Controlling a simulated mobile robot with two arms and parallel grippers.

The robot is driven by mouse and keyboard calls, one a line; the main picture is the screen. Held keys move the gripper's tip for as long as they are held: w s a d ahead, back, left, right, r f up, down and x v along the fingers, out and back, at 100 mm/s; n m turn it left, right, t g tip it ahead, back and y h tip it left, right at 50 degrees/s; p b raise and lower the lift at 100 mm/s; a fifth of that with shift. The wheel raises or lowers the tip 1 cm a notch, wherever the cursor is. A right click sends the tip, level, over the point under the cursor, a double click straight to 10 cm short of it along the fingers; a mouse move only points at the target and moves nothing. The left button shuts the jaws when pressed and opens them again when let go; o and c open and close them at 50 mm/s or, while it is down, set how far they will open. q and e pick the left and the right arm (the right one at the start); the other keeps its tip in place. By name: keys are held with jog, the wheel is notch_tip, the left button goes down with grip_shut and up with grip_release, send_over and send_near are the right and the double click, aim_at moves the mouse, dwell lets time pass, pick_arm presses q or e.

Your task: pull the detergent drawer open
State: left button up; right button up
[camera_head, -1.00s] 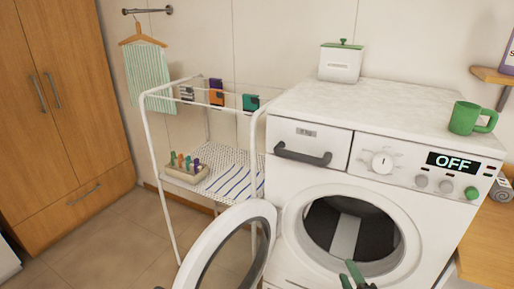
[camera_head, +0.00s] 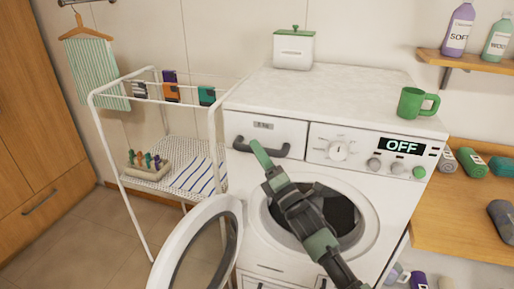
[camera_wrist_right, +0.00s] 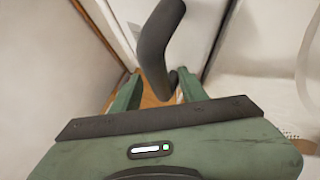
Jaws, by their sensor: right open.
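The detergent drawer (camera_head: 280,132) is at the washer's upper left, its white front flush with the washer (camera_head: 330,115). Its dark grey bar handle (camera_head: 241,145) runs across the front. My right gripper (camera_head: 262,156) is at the handle and covers part of it in the head view. In the right wrist view, the handle (camera_wrist_right: 158,45) reaches down between the two green fingers of my open right gripper (camera_wrist_right: 158,90). I cannot tell whether a finger touches it. My left gripper is not in view.
The washer's round door (camera_head: 203,245) stands open at lower left. A drying rack (camera_head: 120,165) stands close on the left. A white box (camera_head: 294,48) and a green mug (camera_head: 412,103) stand on the washer top. A wooden counter (camera_head: 460,215) is on the right.

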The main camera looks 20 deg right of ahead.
jog(key=shift+w+a+r, duration=0.1)
jog(key=shift+w+r, duration=0.1)
jog(key=shift+w, duration=0.15)
grip_shut()
jog(key=shift+f, duration=0.1)
dwell(1.1)
